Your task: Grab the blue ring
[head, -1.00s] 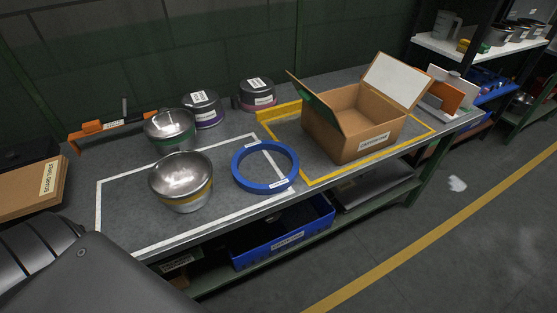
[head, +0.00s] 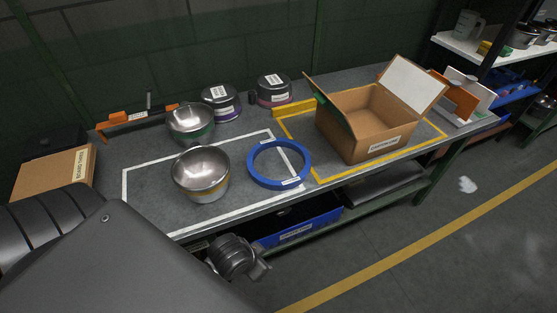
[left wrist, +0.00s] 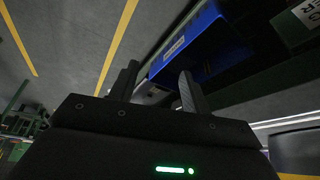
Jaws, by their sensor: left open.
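The blue ring (head: 263,180) lies flat on the grey workbench, right of a steel bowl and partly over the white outlined area's right edge. My left gripper (head: 262,270) is low in front of the bench's front edge, below and to the left of the ring, and touches nothing that I can see. In the left wrist view its two dark fingers (left wrist: 157,84) stand apart with nothing between them. The ring does not show in that view. My right gripper is not in view.
A steel bowl (head: 200,175) stands left of the ring, with another pot (head: 190,123) behind it. An open cardboard box (head: 352,135) stands to the right. Blue bin (head: 297,232) sits on the lower shelf. The bench front edge lies between gripper and ring.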

